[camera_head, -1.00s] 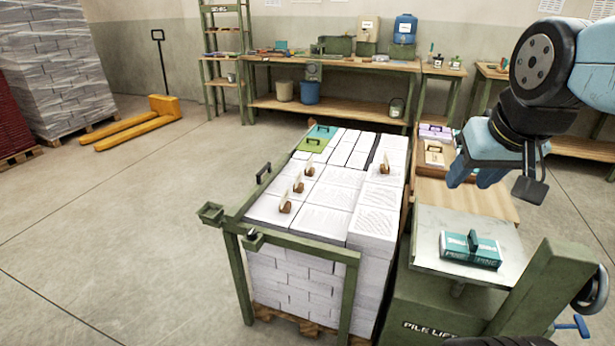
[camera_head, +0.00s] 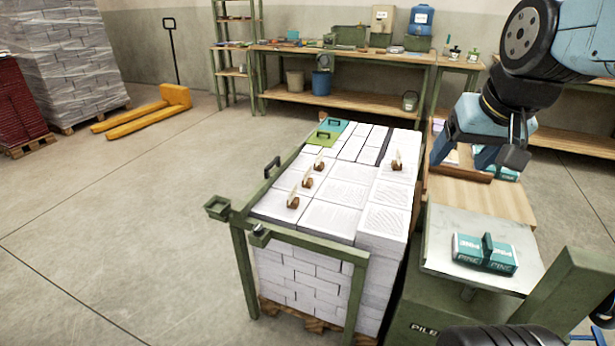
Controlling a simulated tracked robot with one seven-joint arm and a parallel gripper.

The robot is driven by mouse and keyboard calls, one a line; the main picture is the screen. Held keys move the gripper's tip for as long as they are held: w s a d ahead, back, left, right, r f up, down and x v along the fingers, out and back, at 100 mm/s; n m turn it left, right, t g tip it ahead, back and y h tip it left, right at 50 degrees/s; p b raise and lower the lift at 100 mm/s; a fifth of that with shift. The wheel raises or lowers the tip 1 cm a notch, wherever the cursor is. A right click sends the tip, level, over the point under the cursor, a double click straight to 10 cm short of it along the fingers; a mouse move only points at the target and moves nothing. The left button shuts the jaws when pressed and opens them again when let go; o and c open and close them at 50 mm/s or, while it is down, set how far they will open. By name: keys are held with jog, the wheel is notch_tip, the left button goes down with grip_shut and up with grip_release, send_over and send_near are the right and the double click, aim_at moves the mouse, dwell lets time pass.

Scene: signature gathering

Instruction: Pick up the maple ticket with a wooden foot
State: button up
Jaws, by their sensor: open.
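Several small tickets with brown wooden feet stand upright on the white paper stacks. Three stand in a row near the left front: a near ticket (camera_head: 293,202), a middle ticket (camera_head: 307,182) and a far ticket (camera_head: 319,165). Another ticket (camera_head: 397,162) stands alone at the right. Their lettering is too small to read, so I cannot tell which is maple. My gripper (camera_head: 470,160) is open and empty, at the right of the picture, above the wooden board and apart from the tickets.
The stacks (camera_head: 383,245) sit in a green frame (camera_head: 305,250). A teal PINE pack (camera_head: 485,253) lies on the pile lift's plate (camera_head: 440,222). A wooden board (camera_head: 480,200) lies behind it. A workbench (camera_head: 340,101) stands at the back.

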jog(key=o, duration=0.5)
jog(key=w+a+m+y, duration=0.1)
jog(key=w+a, duration=0.1)
jog(key=w, duration=0.2)
jog(key=w+a+f+m+g+y, duration=0.1)
jog(key=w, duration=0.4)
jog(key=w+a+m, duration=0.1)
jog(key=w+a, duration=0.1)
jog(key=w, duration=0.2)
jog(key=shift+w+a+f+g+y, duration=0.15)
jog(key=shift+w+a+g+y, duration=0.15)
jog(key=shift+g+y, duration=0.1)
jog(key=w+a+f+m+y, duration=0.2)
jog(key=w+a+f+m, duration=0.15)
jog(key=w+f, duration=0.5)
jog(key=w+a+f+m+g+y, duration=0.1)
jog(key=w+a+f+m+y, duration=0.25)
jog(key=w, duration=0.75)
jog(key=w+a+f+m+y, duration=0.2)
jog(key=w+f+m, duration=0.2)
jog(key=w+f, duration=0.5)
jog(key=m+t+y, duration=0.2)
jog(key=m, duration=0.5)
send_near(308, 171)
jog(key=x, duration=0.4)
jog(key=shift+a+f, duration=0.15)
jog(key=shift+f, duration=0.1)
jog(key=shift+w+x, duration=0.2)
jog(key=shift+x, duration=2.75)
